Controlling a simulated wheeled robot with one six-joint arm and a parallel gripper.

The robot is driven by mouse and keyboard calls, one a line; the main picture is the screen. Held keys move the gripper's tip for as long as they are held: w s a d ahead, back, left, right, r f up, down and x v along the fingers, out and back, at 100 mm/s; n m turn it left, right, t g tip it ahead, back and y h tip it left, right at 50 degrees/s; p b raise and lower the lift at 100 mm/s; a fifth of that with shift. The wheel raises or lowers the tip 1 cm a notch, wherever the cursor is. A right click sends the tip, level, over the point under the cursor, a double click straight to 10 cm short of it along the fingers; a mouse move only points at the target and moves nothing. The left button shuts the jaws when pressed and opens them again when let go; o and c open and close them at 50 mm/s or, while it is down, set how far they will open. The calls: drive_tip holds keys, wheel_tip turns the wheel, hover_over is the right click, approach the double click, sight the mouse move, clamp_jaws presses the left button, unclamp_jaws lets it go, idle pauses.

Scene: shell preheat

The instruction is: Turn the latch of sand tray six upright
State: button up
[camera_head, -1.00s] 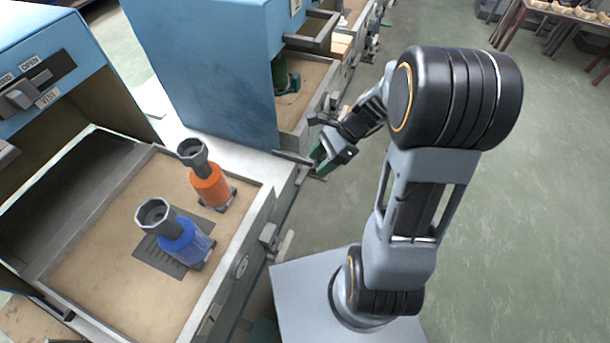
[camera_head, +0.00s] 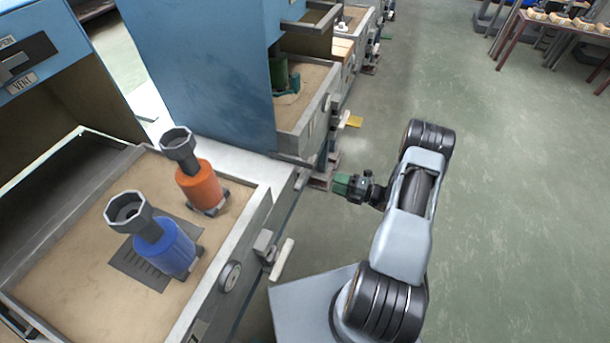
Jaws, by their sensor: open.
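My gripper (camera_head: 341,185), with green finger pads, is open and points left beside the front of the middle sand tray (camera_head: 304,140). Its fingertips are close to a small grey and brown latch fitting (camera_head: 320,180) below that tray's front corner; I cannot tell whether they touch. That latch is partly hidden, and its angle is unclear. The nearest sand tray (camera_head: 235,250) has a grey latch block (camera_head: 265,243) with a pale handle (camera_head: 283,259) that leans at a slant. I cannot read a number six on either tray.
An orange cylinder (camera_head: 200,187) and a blue cylinder (camera_head: 170,250), each with a grey funnel-like top, stand in the nearest tray. Blue cabinets (camera_head: 195,70) rise on the left. A row of trays continues behind.

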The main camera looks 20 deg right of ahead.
sight(305, 174)
drive_tip(key=x, duration=1.2)
drive_tip(key=shift+w+a+b, duration=0.15)
drive_tip(key=shift+a+b, duration=0.1)
drive_tip(key=shift+b, duration=0.15)
clamp_jaws()
